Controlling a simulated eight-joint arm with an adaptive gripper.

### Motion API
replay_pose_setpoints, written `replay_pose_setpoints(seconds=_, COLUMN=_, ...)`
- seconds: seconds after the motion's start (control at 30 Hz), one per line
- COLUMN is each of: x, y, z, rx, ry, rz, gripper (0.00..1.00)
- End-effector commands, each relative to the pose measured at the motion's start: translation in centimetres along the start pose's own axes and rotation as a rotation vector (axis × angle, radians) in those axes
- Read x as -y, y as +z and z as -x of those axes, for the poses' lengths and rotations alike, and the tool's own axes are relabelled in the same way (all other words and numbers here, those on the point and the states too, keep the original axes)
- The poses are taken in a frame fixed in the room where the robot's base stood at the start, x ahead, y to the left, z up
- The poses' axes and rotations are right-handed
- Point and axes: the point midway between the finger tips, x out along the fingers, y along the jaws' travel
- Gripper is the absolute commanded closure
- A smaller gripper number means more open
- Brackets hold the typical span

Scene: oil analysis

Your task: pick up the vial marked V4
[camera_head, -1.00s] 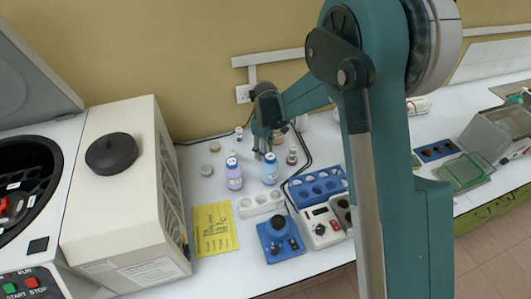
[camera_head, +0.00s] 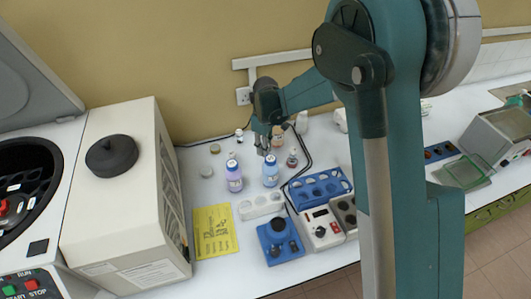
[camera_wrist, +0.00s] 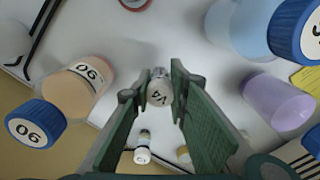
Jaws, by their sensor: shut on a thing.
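The vial marked V4 (camera_wrist: 159,93) shows its white labelled cap between the two fingers in the wrist view. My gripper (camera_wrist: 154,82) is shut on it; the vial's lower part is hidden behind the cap. In the head view my gripper (camera_head: 265,148) is over the back of the bench, just behind the blue bottle (camera_head: 270,173). The vial itself is hard to make out there.
An orange bottle (camera_wrist: 75,88) and a small white-capped vial (camera_wrist: 142,150) show in the wrist view. A blue rack (camera_head: 344,188) and dark cables lie to the right.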

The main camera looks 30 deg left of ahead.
Motion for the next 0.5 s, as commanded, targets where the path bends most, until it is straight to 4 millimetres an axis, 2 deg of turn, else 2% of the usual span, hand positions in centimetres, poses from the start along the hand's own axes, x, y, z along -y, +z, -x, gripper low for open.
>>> replay_pose_setpoints(seconds=0.3, x=0.0, y=0.0, z=4.8, rx=0.000, ry=0.000, rz=0.000, gripper=0.95)
replay_pose_setpoints(seconds=0.5, x=0.0, y=0.0, z=6.7, rx=0.000, ry=0.000, rz=0.000, gripper=0.95)
